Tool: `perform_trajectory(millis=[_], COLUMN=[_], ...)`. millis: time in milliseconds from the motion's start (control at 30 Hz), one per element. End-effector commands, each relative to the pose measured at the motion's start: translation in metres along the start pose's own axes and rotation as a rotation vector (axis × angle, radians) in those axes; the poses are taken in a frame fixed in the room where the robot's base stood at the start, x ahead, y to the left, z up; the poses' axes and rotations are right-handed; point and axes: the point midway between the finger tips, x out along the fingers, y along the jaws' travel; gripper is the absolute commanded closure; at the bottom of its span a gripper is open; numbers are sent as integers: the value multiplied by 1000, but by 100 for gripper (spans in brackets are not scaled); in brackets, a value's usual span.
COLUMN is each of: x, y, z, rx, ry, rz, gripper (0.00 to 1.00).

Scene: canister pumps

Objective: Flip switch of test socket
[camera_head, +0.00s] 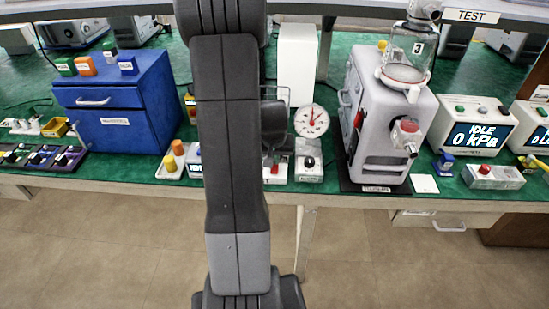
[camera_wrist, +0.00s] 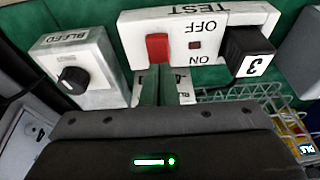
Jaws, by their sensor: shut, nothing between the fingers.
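The test socket (camera_wrist: 130,37) is a white box with TEST, OFF and ON lettering, upside down in the wrist view. Its red switch (camera_wrist: 157,47) sits beside a small dark red indicator (camera_wrist: 195,45). A black plug marked 3 (camera_wrist: 248,50) is in its right end. My gripper (camera_wrist: 167,74) is shut and empty, its fingertips just below the red switch; I cannot tell whether they touch it. In the head view the socket's red switch (camera_head: 275,169) shows beside my arm, which hides part of the socket.
The BLEED box (camera_wrist: 95,55) with a black knob stands left of the socket in the wrist view. A wire basket (camera_wrist: 240,93) is to the right. In the head view a round gauge (camera_head: 311,121) and a grey pump (camera_head: 375,120) stand right of my arm; a blue cabinet (camera_head: 125,110) stands left.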

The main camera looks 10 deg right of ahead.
Motion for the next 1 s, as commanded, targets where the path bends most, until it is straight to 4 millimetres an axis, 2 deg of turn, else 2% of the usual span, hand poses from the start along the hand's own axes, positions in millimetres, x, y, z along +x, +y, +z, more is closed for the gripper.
perform_trajectory(millis=[533, 1000], x=[5, 6], y=[0, 0], z=[-2, 8], rx=[0, 0], ry=[-40, -48], rz=[1, 1], gripper=[100, 100])
